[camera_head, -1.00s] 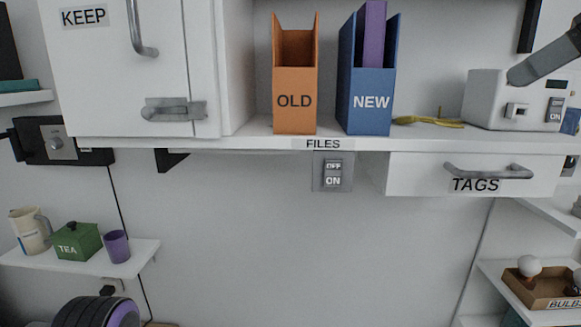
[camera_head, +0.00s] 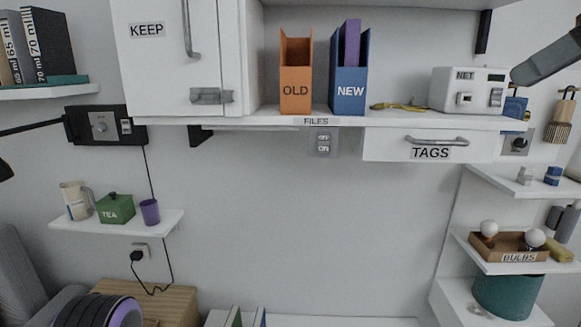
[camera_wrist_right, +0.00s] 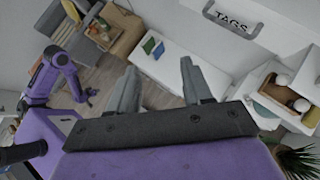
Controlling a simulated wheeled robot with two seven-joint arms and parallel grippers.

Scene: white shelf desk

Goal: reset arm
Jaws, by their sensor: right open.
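My right gripper (camera_wrist_right: 160,66) shows in the wrist view with its two grey fingers spread apart and nothing between them.
The white shelf (camera_head: 270,121) bears the orange OLD file (camera_head: 296,92), the blue NEW file (camera_head: 348,94) and the NET box (camera_head: 452,94). The TAGS drawer (camera_head: 385,146) is shut. A side shelf (camera_head: 125,228) holds a green TEA box (camera_head: 115,210). The wall below is clear.

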